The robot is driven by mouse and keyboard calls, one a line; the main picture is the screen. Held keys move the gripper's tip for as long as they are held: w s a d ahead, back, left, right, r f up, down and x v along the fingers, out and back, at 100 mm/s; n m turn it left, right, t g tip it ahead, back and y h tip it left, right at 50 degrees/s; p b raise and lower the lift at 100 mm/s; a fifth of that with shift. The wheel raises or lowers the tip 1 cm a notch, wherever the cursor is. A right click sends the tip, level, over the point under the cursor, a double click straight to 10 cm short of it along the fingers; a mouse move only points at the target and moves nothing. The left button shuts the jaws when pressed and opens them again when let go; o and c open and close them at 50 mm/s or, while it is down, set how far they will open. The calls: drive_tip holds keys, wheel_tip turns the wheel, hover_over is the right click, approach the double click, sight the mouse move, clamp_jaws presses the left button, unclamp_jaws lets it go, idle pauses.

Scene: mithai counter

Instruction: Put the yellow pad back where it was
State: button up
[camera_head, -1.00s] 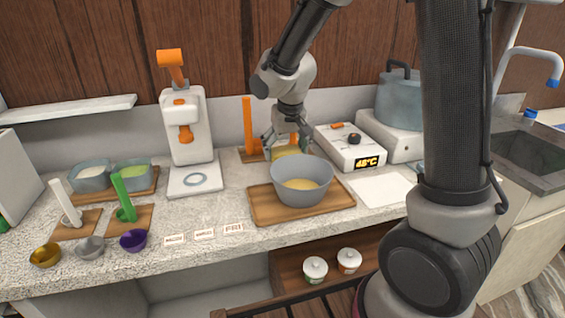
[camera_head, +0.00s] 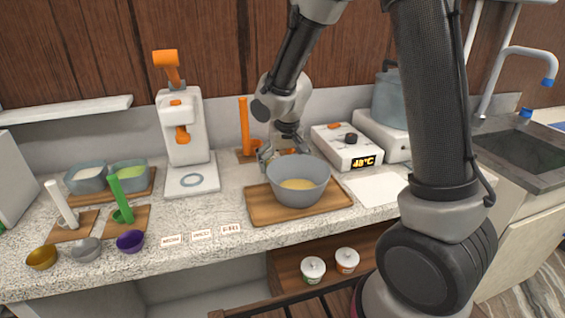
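My gripper (camera_head: 281,155) points down at the back of the counter, just behind the grey bowl (camera_head: 291,193). Its left finger shows beside the bowl's rim; the fingertips are partly hidden, so I cannot tell whether it is open or shut. I cannot clearly make out the yellow pad now; the gripper and bowl cover that spot. A wooden stand with an orange upright (camera_head: 244,126) is behind and left of the gripper.
The bowl holds yellow contents and sits on a wooden board (camera_head: 262,207). A white heater box (camera_head: 346,147) reading 48°C is at right, near a white sheet (camera_head: 375,189). A white press (camera_head: 186,130) stands at left. Small cups (camera_head: 131,240) and cards line the front.

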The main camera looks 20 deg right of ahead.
drive_tip(key=v, duration=1.1)
drive_tip(key=s+d+r, duration=0.7)
drive_tip(key=s+d, duration=0.3)
drive_tip(key=s+d+t, duration=0.1)
drive_tip(key=s+d, duration=0.4)
drive_tip(key=s, duration=0.8)
drive_tip(key=shift+r, duration=0.4)
drive_tip(key=shift+s, duration=0.1)
